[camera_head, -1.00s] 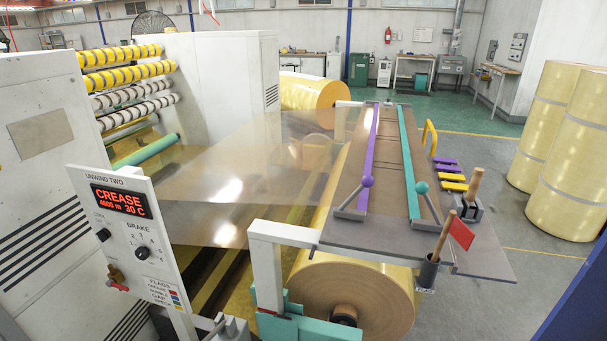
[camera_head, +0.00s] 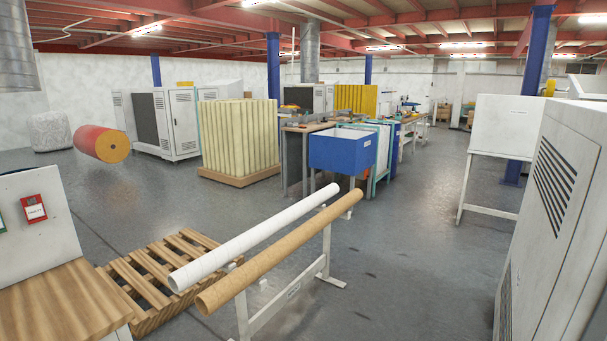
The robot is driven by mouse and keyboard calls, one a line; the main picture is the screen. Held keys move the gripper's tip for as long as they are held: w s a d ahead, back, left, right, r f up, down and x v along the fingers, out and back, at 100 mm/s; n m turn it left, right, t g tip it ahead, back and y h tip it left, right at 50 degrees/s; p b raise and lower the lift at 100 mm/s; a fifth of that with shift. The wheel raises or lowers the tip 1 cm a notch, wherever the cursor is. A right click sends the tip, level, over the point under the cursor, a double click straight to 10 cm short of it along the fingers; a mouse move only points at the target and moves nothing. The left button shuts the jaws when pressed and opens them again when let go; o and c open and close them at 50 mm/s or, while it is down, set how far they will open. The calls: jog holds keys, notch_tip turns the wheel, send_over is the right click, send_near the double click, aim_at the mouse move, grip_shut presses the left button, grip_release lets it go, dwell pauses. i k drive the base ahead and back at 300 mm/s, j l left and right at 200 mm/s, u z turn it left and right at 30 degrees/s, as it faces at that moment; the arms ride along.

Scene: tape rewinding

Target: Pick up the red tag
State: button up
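A red tag (camera_head: 34,209) with a white label is at the left edge of the head view. It is on the upright face of a pale grey cabinet or panel (camera_head: 30,184), above a wooden top (camera_head: 58,295). The print on its label is too small to read. Part of a green tag (camera_head: 2,224) shows to its left, cut off by the picture edge. My gripper is not in view.
A white tube (camera_head: 255,237) and a brown tube (camera_head: 280,250) lie on a low white stand right of the wooden top. A slatted pallet (camera_head: 165,268) lies between. A white louvred cabinet (camera_head: 550,190) stands at right. Grey floor (camera_head: 420,260) is clear between.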

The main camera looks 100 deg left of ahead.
aim_at(35, 214)
jog(key=u, duration=4.05)
